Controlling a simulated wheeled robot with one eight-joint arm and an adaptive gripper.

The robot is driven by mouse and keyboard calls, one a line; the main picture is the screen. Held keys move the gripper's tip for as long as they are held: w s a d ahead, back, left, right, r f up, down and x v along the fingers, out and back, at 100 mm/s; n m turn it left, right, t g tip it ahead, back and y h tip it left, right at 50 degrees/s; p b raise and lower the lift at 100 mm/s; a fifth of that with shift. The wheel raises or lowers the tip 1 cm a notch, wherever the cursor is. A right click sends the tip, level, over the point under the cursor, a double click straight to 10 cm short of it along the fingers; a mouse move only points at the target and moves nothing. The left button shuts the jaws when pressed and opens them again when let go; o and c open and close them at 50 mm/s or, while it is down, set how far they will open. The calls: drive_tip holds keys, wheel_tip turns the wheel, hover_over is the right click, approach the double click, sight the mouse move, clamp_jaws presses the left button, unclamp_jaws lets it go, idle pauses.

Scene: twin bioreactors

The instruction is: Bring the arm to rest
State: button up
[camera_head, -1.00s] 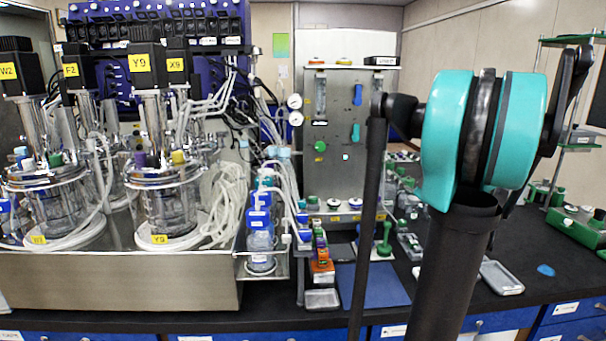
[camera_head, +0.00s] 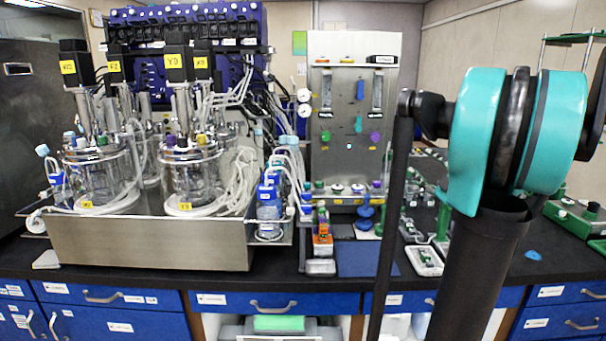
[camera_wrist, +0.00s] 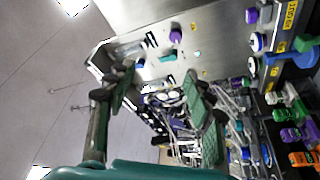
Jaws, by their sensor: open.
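My gripper (camera_wrist: 158,82) shows in the wrist view with its two dark green finger pads spread apart. It is open, and nothing is visibly held between the pads. The wrist view is tilted sideways, with the steel panel (camera_wrist: 215,40) and bottles beyond the fingers. In the head view my arm's teal joint (camera_head: 475,140) is raised at the right, above the dark arm tube (camera_head: 478,270). The gripper itself is not visible in the head view.
Twin bioreactor vessels (camera_head: 190,178) stand in a steel tray (camera_head: 150,243) at the left. The steel gauge panel (camera_head: 345,155) stands at the centre back. A blue mat (camera_head: 368,259) lies on the black bench, above blue drawers (camera_head: 250,300). Small racks sit partly behind my arm.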

drive_tip(key=s+a+f+m+g+h, duration=0.2)
drive_tip(key=s+a+f+m+g, duration=0.1)
drive_tip(key=f, duration=0.6)
drive_tip(key=s+a+f+m+g+h, duration=0.3)
drive_tip(key=s+a+f+m+g, duration=0.1)
drive_tip(key=s+f+m, duration=0.3)
drive_tip(key=s+a+f+m+g+h, duration=0.3)
drive_tip(key=s+f+m+g, duration=0.1)
drive_tip(key=f, duration=0.7)
drive_tip(key=shift+s+a+f+m+g, duration=0.1)
drive_tip(key=shift+s+f+m+g, duration=0.1)
drive_tip(key=shift+s+m, duration=0.4)
drive_tip(key=shift+s+a+f+m+g, duration=0.1)
drive_tip(key=shift+s+f+m+g, duration=0.15)
drive_tip(key=shift+s, duration=0.5)
drive_tip(key=s+a+f+g+y, duration=0.2)
drive_tip(key=s+a+f, duration=0.4)
drive_tip(key=s, duration=0.3)
drive_tip(key=shift+s+a+n+g, duration=0.3)
drive_tip(key=shift+a+n+g, duration=0.15)
drive_tip(key=shift+a+g, duration=0.35)
drive_tip(key=shift+d+r, duration=0.1)
